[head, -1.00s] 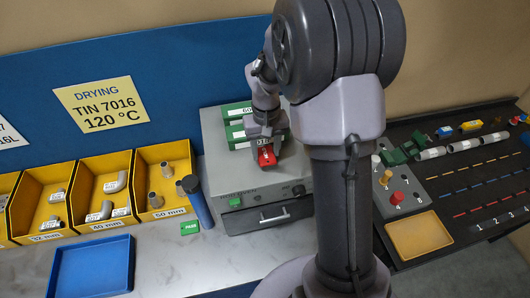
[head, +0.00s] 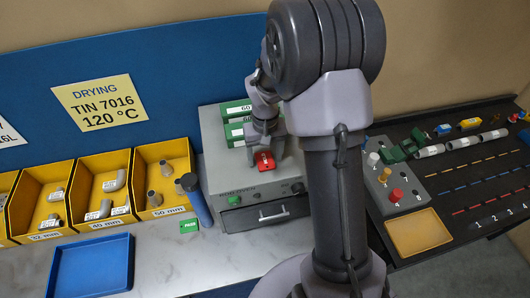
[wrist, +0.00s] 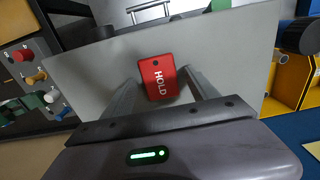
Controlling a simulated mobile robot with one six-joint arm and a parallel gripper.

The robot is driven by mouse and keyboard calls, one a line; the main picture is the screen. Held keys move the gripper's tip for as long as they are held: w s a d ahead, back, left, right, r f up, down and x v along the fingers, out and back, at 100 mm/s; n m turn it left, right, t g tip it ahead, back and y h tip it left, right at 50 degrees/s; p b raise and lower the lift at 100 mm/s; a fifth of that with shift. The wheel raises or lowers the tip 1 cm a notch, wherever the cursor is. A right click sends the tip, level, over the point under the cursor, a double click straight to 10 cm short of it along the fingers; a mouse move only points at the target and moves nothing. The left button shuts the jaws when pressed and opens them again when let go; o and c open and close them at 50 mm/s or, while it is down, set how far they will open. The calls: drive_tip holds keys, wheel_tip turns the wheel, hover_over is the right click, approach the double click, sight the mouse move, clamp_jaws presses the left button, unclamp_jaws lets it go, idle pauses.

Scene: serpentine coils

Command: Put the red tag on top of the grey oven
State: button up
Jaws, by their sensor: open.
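The red tag (head: 264,161), marked HOLD, lies on the top of the grey oven (head: 216,152), near its front edge. In the wrist view the red tag (wrist: 158,78) shows face up on the grey top (wrist: 226,62), between my two fingers with a gap on each side. My gripper (head: 265,147) is open, just behind and above the tag in the head view; its spread fingers (wrist: 159,80) show clearly in the wrist view. My arm hides part of the oven's right side.
Green boxes (head: 237,109) stand at the back of the oven top. Yellow bins (head: 165,178) with fittings and a blue cylinder (head: 198,203) are on the left. A blue tray (head: 92,264) and a green PASS tag (head: 188,226) lie on the counter. A dark board (head: 455,195) is on the right.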

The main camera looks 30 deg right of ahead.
sight(265, 161)
drive_tip(key=s+a+r+t, duration=0.1)
drive_tip(key=s+a+r, duration=0.1)
drive_tip(key=r, duration=0.7)
drive_tip(key=s+a+r+t, duration=0.1)
drive_tip(key=s+a+r, duration=0.1)
drive_tip(key=r, duration=0.8)
drive_tip(key=s+a+r+m+t+y, duration=0.1)
drive_tip(key=s+a, duration=0.3)
drive_tip(key=s, duration=0.4)
drive_tip(key=s+a+r+m+t+y, duration=0.1)
drive_tip(key=s+a+r+t, duration=0.1)
drive_tip(key=s+a, duration=0.3)
drive_tip(key=s+r, duration=0.1)
drive_tip(key=s, duration=0.2)
drive_tip(key=shift+s+a+t+p, duration=0.15)
drive_tip(key=shift+s+t+p, duration=0.15)
drive_tip(key=shift+t+p, duration=0.1)
drive_tip(key=shift+f, duration=0.1)
wheel_tip(265, 161, down, 31)
drive_tip(key=b, duration=3.1)
